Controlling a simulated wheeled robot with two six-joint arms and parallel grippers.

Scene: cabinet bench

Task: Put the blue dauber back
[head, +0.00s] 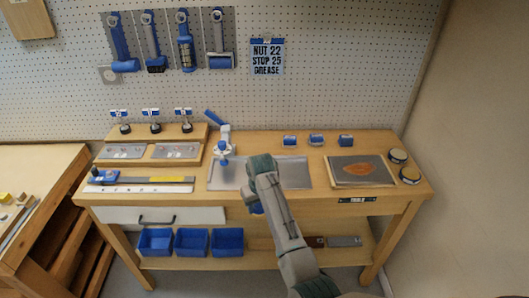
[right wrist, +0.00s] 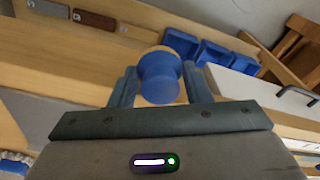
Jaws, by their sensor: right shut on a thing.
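The blue dauber (right wrist: 160,78), a rounded blue piece with a wider end, is between the two fingers of my right gripper (right wrist: 160,88) in the right wrist view. The gripper is shut on it. In the head view the right gripper (head: 258,205) is at the bench's front edge, in front of the grey tray. Only a bit of blue shows beside it there; the arm hides most of the dauber. My left gripper is not in view.
The bench (head: 390,200) holds a grey metal tray (head: 295,172), a blue-handled fixture (head: 222,145), a board with a leaf-shaped piece (head: 362,170) and two round tins (head: 398,156). Several tools hang on the pegboard (head: 330,90). Blue bins (head: 190,242) stand on the lower shelf.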

